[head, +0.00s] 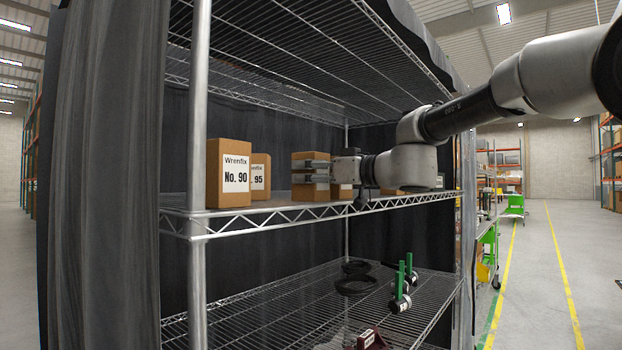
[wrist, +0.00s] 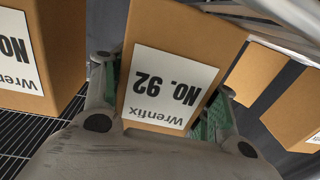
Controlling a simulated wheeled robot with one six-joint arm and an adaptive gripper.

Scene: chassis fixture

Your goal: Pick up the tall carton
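A brown carton labelled No. 92 (wrist: 165,80) is between the two fingers of my gripper (wrist: 163,95) in the wrist view, its label upside down and facing the palm. The green finger pads are close beside its two sides; whether both touch is unclear. In the head view my gripper (head: 311,171) reaches in from the right, its fingers across that carton (head: 310,189), which stands on the upper wire shelf (head: 270,226). The carton labelled No. 90 (head: 229,174) at the shelf's left end looks taller in the head view, as it is nearer.
Carton No. 95 (head: 261,176) stands behind No. 90. More cartons (wrist: 295,110) are close on the right in the wrist view, and one (wrist: 40,55) on the left. A wire shelf above and a front post (head: 199,110) bound the space. The lower shelf holds green-handled items (head: 402,283).

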